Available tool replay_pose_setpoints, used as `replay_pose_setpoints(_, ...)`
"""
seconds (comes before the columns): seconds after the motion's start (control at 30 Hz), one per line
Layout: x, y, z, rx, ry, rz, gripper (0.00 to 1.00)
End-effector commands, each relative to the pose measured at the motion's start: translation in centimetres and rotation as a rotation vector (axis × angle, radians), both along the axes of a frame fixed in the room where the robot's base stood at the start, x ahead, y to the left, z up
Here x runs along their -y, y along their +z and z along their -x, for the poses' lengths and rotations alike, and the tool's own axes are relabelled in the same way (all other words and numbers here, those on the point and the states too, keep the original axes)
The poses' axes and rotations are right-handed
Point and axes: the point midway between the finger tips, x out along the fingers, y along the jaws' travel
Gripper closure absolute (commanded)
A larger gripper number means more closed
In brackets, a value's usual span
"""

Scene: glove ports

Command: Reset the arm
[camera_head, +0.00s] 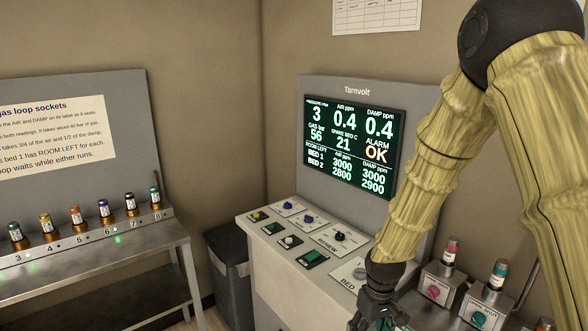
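My arm (425,160), in a ribbed yellow sleeve, reaches up and bends at a dark joint at the top right. It then drops to my gripper (379,318) at the bottom edge, in front of the grey console's right part. The dark gripper points down and the frame cuts off its lower end. A bit of green shows at its tips, and I cannot tell whether it is held or lies behind. The finger opening is not clear.
A grey console (272,262) carries knobs and a screen (350,143) reading ALARM OK. Capped cartridges (497,275) stand in blocks at right. A left bench (100,265) holds a row of numbered sockets with several cartridges. A dark bin (228,270) stands between bench and console.

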Motion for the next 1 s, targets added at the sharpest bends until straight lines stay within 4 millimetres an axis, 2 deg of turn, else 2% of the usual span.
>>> replay_pose_setpoints(0.03,0.0,-2.2,0.5,-0.011,-0.01,-0.003,0.42)
replay_pose_setpoints(0.17,0.2,-7.0,2.8,-0.017,-0.04,-0.013,0.42)
replay_pose_setpoints(0.3,0.4,-12.7,7.1,-0.014,-0.091,-0.024,0.42)
replay_pose_setpoints(0.6,1.3,-23.6,16.6,-0.021,-0.204,-0.028,0.42)
replay_pose_setpoints(0.8,2.2,-29.0,23.3,-0.023,-0.275,-0.015,0.42)
replay_pose_setpoints(1.0,3.0,-32.0,29.3,-0.019,-0.333,0.004,0.42)
